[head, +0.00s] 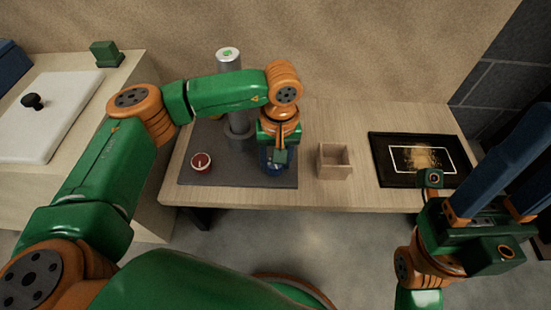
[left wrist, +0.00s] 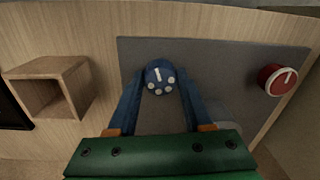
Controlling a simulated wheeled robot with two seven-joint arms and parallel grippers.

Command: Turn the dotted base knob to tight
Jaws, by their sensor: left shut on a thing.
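The dotted knob (left wrist: 160,75) is blue, with a white line and several pale dots on its face. It sits on the grey mat (left wrist: 220,60), between the blue fingers of my left gripper (left wrist: 160,84). In the left wrist view its white line points roughly up, with the dots on the lower side. In the head view my left gripper (head: 275,162) reaches down onto the mat's right part and mostly hides the knob. The gripper is shut on it. My right gripper (head: 515,180) is at the right, with its blue fingers apart and nothing seen between them.
A red knob (head: 201,162) with a white line is on the mat's left part. A silver cylinder (head: 228,62) stands behind. An open wooden box (head: 334,161) and a black framed panel (head: 380,160) are to the right. A white board (head: 50,120) lies on the left counter.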

